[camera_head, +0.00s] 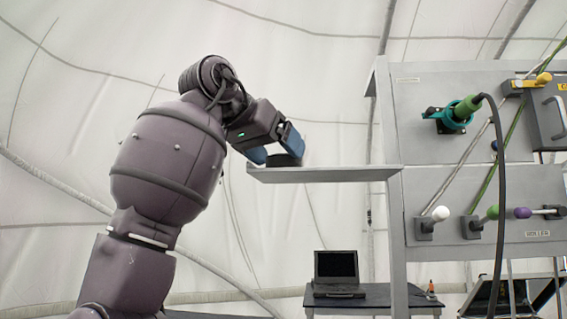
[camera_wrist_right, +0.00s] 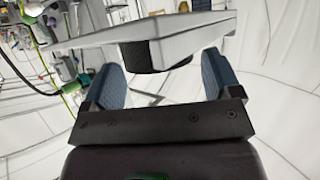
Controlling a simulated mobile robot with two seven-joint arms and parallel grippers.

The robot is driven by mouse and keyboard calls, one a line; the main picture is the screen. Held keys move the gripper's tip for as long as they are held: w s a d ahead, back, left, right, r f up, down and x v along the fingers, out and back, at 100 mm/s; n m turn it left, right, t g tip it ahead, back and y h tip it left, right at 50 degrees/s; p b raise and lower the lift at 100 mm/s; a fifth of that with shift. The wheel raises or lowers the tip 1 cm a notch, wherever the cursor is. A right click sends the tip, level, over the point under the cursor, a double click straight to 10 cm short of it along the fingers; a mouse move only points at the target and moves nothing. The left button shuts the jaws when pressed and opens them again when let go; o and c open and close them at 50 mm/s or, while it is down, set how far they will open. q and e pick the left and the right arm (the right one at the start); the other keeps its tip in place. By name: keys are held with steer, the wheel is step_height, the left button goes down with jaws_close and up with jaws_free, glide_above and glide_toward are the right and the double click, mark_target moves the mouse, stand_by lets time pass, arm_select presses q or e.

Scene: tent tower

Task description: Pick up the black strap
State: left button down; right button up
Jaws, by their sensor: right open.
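The black strap (camera_head: 284,159) is a small dark shape at the left end of a light grey shelf (camera_head: 330,174) in the head view. In the right wrist view a black ribbed piece (camera_wrist_right: 139,57) shows between the fingers, against a pale surface; I take it to be the strap. My right gripper (camera_head: 277,154) has blue finger pads and is at the shelf's left end, with the pads on either side of the strap. In the right wrist view my right gripper (camera_wrist_right: 162,64) is open, with a gap beside the black piece. My left gripper is not in view.
A grey panel (camera_head: 445,180) with levers stands right of the shelf. A black hose (camera_head: 501,200) hangs from a green connector (camera_head: 466,109) on it. A laptop (camera_head: 337,270) sits on a low dark table (camera_head: 380,297) behind.

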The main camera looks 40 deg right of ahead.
steer(key=shift+x, duration=1)
steer(key=c, duration=0.7)
steer(key=shift+c, duration=0.2)
step_height(320, 180, up, 20)
